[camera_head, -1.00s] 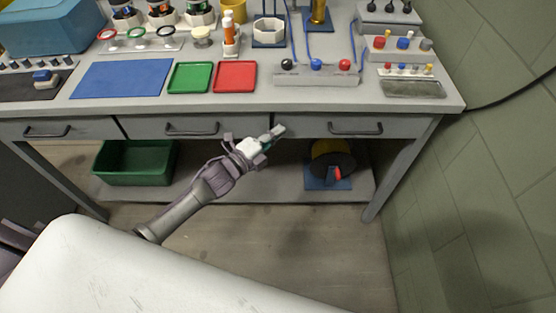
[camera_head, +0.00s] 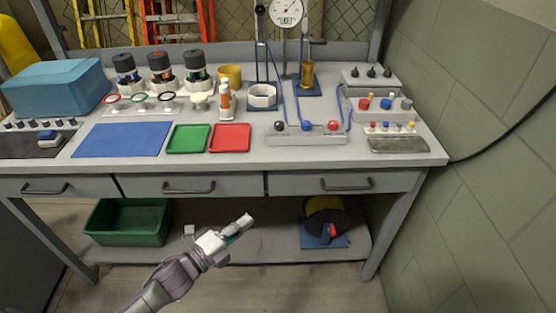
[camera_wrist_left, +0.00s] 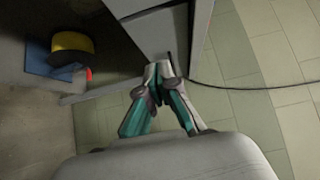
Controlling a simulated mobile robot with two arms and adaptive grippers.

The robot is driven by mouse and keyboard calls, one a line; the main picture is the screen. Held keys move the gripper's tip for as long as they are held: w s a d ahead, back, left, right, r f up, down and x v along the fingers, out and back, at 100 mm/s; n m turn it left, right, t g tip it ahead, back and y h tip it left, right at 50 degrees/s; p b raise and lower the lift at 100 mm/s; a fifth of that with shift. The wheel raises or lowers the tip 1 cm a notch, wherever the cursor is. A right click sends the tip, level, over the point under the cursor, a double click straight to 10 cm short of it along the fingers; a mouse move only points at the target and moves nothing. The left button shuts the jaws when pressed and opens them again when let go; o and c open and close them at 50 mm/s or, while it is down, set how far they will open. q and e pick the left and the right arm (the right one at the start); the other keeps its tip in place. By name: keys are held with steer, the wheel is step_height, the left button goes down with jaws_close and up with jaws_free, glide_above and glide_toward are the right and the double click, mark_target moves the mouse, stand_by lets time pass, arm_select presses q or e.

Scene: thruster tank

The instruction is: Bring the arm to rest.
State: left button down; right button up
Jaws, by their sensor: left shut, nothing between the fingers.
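My left gripper (camera_head: 240,228) is in front of the workbench, below the level of its top, in the head view. Its fingers point up and to the right, and it is apart from the bench. In the left wrist view the two fingers (camera_wrist_left: 163,72) meet at their tips with nothing between them. My left arm comes in from the bottom left of the head view. My right gripper is in neither view.
The workbench (camera_head: 350,150) holds trays, a blue mat (camera_head: 122,139), bottles and a dial gauge (camera_head: 287,12). Its drawers face me. A green bin (camera_head: 128,222) and a yellow-black reel (camera_head: 325,215) sit on the lower shelf. A tiled wall (camera_head: 480,200) stands at the right.

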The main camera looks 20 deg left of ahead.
arm_select(q)
steer(key=s+a+f+n+g+y+p, duration=0.15)
steer(key=s+f+n, duration=0.25)
steer(key=f, duration=0.5)
steer(key=s+a+f+n+g+y+p, duration=0.1)
steer(key=s+a+f+n+g+y, duration=0.3)
steer(key=f, duration=0.6)
steer(key=s+a+f+n+g+y+p, duration=0.1)
steer(key=s+f+n+y, duration=0.1)
steer(key=s+f+n, duration=0.5)
steer(key=s+d+f+n+g, duration=0.1)
steer(key=s+f+n+g, duration=0.1)
steer(key=s+f, duration=0.3)
steer(key=s+d+f+n+g+p, duration=0.1)
steer(key=s+d+f+n+g, duration=0.1)
steer(key=s, duration=1)
steer(key=s+d+f+n+g+p, duration=0.1)
steer(key=s+f+n+g, duration=0.1)
steer(key=s+f+g, duration=0.2)
steer(key=s+f, duration=0.3)
steer(key=s, duration=0.1)
steer(key=shift+s+d+f+y, duration=0.3)
steer(key=shift+d+f+y, duration=0.05)
steer(key=shift+d, duration=0.05)
steer(key=shift+g, duration=0.25)
steer(key=shift+w, duration=0.1)
